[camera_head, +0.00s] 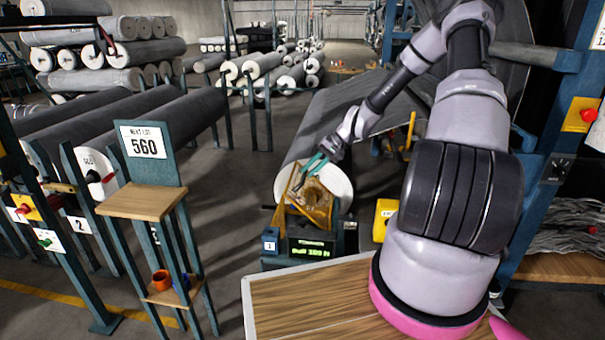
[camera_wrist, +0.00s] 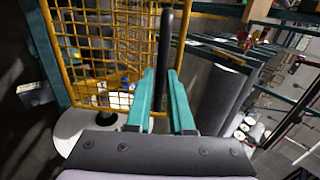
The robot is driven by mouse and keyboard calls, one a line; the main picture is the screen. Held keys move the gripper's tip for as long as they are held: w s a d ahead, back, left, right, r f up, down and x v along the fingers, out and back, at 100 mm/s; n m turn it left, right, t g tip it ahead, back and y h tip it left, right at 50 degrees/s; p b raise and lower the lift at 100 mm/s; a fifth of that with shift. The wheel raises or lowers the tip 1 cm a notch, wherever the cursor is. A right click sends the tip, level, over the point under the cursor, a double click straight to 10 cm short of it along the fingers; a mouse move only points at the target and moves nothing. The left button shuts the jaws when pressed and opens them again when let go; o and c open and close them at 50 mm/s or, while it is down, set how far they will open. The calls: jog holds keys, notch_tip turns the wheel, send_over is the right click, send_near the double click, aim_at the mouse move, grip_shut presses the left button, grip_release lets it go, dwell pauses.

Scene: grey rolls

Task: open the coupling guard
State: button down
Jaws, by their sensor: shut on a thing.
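The coupling guard is a yellow wire-mesh panel (camera_wrist: 95,45) in a yellow frame, filling the upper left of the wrist view. In the head view the guard (camera_head: 317,208) stands in front of the white end of a large grey roll (camera_head: 340,185). A dark upright bar (camera_wrist: 164,50), which looks like its handle, is at the mesh's right edge. My gripper (camera_wrist: 160,92) has its teal fingers closed on this bar. In the head view my gripper (camera_head: 309,164) is at the guard's upper part. How far the guard stands open I cannot tell.
Below the guard is a box with a lit green display (camera_head: 310,252). A wooden tabletop (camera_head: 310,300) is in front. A stand with a 560 sign (camera_head: 145,141) is at left, with an orange cup (camera_head: 161,280) on its lower shelf. Grey floor lies between.

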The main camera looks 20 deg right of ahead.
jog(key=s+d+t+y, duration=0.2)
jog(key=s+d+y, duration=0.3)
jog(key=d, duration=0.7)
jog(key=shift+s, duration=0.2)
jog(key=shift+r+y, duration=0.1)
jog(key=shift+y, duration=0.2)
jog(key=c, duration=0.8)
grip_release()
jog(key=shift+w, duration=0.1)
jog(key=shift+c, duration=0.2)
jog(key=shift+r, duration=0.15)
